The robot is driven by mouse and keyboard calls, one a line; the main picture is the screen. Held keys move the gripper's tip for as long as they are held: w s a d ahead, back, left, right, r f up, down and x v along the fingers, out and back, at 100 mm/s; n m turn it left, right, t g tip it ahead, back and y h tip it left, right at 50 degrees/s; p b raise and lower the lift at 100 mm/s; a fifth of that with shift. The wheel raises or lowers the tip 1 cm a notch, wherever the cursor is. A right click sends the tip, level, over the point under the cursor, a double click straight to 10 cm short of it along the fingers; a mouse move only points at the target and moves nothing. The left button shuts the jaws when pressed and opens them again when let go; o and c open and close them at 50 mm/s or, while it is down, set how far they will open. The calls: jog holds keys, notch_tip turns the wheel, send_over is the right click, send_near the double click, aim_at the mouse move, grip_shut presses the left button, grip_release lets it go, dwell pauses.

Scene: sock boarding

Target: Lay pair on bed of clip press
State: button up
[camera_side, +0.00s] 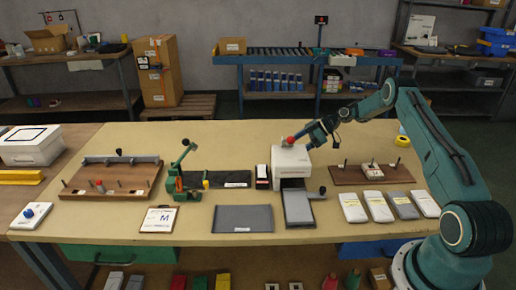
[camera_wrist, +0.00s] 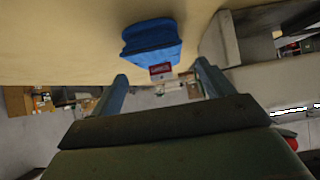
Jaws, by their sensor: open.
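A blue folded bundle with a red and white label (camera_wrist: 152,45) shows in the wrist view, just beyond my fingertips. It looks like the pair; I cannot make it out clearly in the side view. My gripper (camera_wrist: 163,88) is open, its two fingers apart on either side below the bundle. I cannot tell whether they touch it. In the side view my gripper (camera_side: 308,142) is above the white box machine (camera_side: 291,160), close to a red knob. A green lever press (camera_side: 180,176), likely the clip press, stands left of centre beside a black labelled mat (camera_side: 222,179).
A grey tray (camera_side: 298,207) sits before the white machine, with a grey mat (camera_side: 243,219) to its left. Wooden peg boards stand left (camera_side: 110,178) and right (camera_side: 372,173). Several white and grey packs (camera_side: 378,206) lie front right. A clipboard (camera_side: 159,219) lies front left.

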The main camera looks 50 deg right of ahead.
jog(key=shift+x, duration=2.45)
jog(key=c, duration=1.2)
jog(key=shift+o, duration=0.2)
jog(key=shift+d+r, duration=0.1)
jog(key=shift+r, duration=0.1)
notch_tip(320, 180, up, 20)
jog(key=shift+f, duration=0.2)
